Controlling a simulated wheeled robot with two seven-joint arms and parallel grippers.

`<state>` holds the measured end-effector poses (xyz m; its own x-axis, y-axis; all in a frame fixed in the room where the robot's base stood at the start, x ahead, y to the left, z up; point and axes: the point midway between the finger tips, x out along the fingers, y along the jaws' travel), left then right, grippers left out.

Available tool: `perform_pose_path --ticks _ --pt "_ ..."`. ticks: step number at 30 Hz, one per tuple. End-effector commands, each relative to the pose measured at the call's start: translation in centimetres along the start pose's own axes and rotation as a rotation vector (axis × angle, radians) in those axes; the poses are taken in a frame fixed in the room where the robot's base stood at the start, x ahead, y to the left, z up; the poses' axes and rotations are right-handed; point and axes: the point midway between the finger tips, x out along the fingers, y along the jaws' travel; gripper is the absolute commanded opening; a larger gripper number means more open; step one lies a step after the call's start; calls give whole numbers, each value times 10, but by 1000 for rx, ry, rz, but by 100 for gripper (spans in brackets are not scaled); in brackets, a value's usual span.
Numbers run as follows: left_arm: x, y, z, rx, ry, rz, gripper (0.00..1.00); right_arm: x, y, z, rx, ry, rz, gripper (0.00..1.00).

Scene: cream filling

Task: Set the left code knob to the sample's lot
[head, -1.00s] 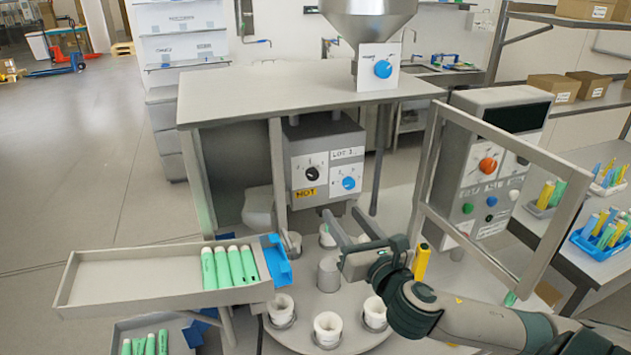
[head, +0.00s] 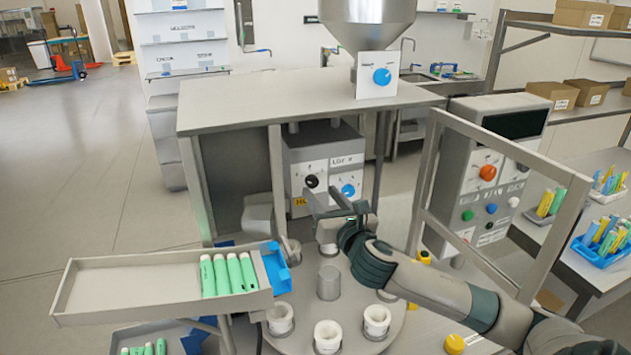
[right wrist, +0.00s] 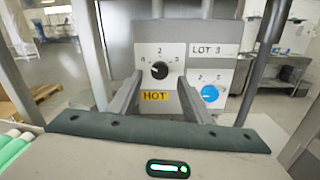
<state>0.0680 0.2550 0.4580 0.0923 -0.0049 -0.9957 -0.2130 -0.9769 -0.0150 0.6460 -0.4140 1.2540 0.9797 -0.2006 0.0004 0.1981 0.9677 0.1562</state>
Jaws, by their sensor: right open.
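A grey panel box (head: 325,150) hangs under the machine's top plate. Its left dial has a black knob (right wrist: 160,70) with small numbers around it and a yellow HOT label (right wrist: 154,96) below. Its right dial has a blue knob (right wrist: 210,93) under a label that seems to read LOT 3 (right wrist: 207,49). Neither pointer is clear enough to read. My right gripper (head: 322,193) is open and empty in front of the panel. In the right wrist view its fingers point at the panel, with the black knob between the tips and apart from them. My left gripper is out of view.
White cups (head: 327,335) stand on the round turntable (head: 345,308) below. A grey tray (head: 130,285) with several green tubes (head: 222,275) is at left. A framed guard (head: 545,245) and a control box (head: 485,165) stand at right, a hopper above.

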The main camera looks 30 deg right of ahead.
Motion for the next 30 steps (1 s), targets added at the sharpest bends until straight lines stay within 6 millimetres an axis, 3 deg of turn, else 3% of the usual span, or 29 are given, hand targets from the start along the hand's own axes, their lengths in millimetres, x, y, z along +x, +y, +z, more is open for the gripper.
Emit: perform_pose_path --ticks 3,9,23,28,30 --pt "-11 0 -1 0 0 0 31 19 0 3 1 1 -2 45" --pt "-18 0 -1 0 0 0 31 40 0 1 0 1 -1 45" --pt "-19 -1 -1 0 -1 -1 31 47 0 -1 -1 0 1 45" --pt "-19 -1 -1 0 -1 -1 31 47 0 -1 -1 1 0 4" --pt "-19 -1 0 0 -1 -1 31 47 0 -1 -1 0 0 4"
